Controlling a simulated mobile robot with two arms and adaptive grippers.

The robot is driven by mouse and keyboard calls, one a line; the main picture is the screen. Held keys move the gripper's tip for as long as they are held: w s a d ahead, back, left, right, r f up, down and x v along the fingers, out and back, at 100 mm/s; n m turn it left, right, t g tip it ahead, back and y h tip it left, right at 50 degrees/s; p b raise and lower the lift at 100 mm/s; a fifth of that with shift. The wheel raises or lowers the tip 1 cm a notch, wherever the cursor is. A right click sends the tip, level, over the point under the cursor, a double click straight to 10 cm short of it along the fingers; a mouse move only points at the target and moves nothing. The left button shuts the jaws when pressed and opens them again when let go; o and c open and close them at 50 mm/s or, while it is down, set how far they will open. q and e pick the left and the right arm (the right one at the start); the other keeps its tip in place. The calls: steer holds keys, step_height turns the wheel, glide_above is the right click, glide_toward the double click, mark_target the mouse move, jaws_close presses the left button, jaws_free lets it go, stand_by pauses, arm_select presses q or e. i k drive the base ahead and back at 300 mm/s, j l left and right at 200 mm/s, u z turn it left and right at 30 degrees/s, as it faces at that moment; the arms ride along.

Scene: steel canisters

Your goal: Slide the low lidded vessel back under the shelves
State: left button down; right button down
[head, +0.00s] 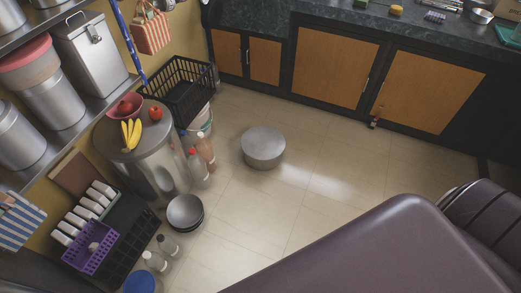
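A low, round steel vessel with a flat lid (263,143) stands upright on the tiled floor near the middle of the head view. It stands apart from everything around it. The steel shelves (103,103) are at the left side, with canisters on them. Neither of my grippers is in view, and nothing touches the vessel.
A tall steel drum (165,170) bearing bananas and red fruit stands left of the vessel. Bottles (198,168), dark stacked bowls (185,211) and a black crate (180,91) crowd that side. Wooden cabinets (335,65) line the back. Floor (330,165) right of the vessel is clear.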

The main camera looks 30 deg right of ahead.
mark_target(263, 147)
steer(key=i+l+u, duration=0.2)
steer(key=l+u, duration=0.2)
steer(key=l, duration=0.85)
steer(key=l+u, duration=0.35)
steer(key=l, duration=0.95)
